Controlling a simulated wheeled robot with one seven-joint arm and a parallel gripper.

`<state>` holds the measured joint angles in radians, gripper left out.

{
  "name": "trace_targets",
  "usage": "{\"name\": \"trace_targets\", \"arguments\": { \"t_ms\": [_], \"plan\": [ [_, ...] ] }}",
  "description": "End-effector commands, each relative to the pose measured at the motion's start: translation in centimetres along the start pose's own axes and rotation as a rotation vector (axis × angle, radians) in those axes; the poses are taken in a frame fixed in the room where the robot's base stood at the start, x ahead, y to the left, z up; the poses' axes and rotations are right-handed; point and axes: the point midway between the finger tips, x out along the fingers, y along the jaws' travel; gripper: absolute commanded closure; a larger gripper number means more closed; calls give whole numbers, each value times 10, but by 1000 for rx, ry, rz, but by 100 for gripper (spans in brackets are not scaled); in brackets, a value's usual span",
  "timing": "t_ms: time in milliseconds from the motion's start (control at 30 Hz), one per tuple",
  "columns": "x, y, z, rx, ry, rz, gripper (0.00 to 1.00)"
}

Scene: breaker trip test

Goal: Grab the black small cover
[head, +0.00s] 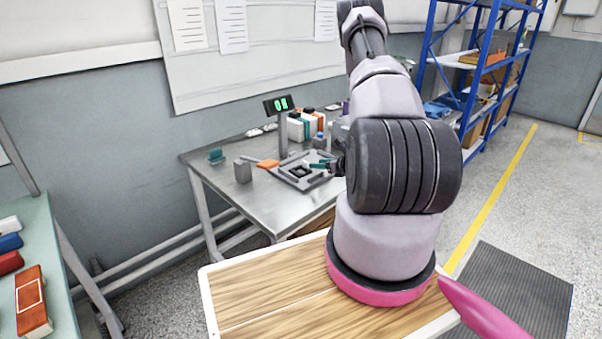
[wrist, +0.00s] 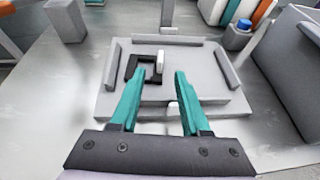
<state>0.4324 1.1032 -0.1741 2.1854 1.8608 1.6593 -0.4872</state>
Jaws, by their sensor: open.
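The black small cover (wrist: 132,67) lies on the grey fixture plate (wrist: 205,84) in the wrist view, seen as a dark angular frame beside a small white upright piece (wrist: 160,62). In the head view, the black cover (head: 300,172) sits within the grey fixture (head: 287,178) on the metal table. My gripper (wrist: 162,74) has two teal fingers, apart with nothing between them. In the wrist view the fingertips overlap the near side of the cover; their height above it is unclear. In the head view my gripper (head: 321,163) is at the fixture's right side, partly hidden by my arm.
Raised grey bars (wrist: 228,68) edge the fixture. A grey block (head: 243,171) and an orange-handled item (head: 267,163) are left of it. A display on a post (head: 279,104) and several bottles (head: 300,127) stand behind. The table's front left is clear.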

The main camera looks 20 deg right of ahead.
Motion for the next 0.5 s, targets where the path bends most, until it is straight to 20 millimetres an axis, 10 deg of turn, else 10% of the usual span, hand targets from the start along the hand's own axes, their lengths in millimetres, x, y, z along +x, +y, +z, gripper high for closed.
{"name": "trace_targets", "arguments": {
  "t_ms": [500],
  "plan": [
    [64, 1, 2, -4, -2, 5, 54]
  ]
}}
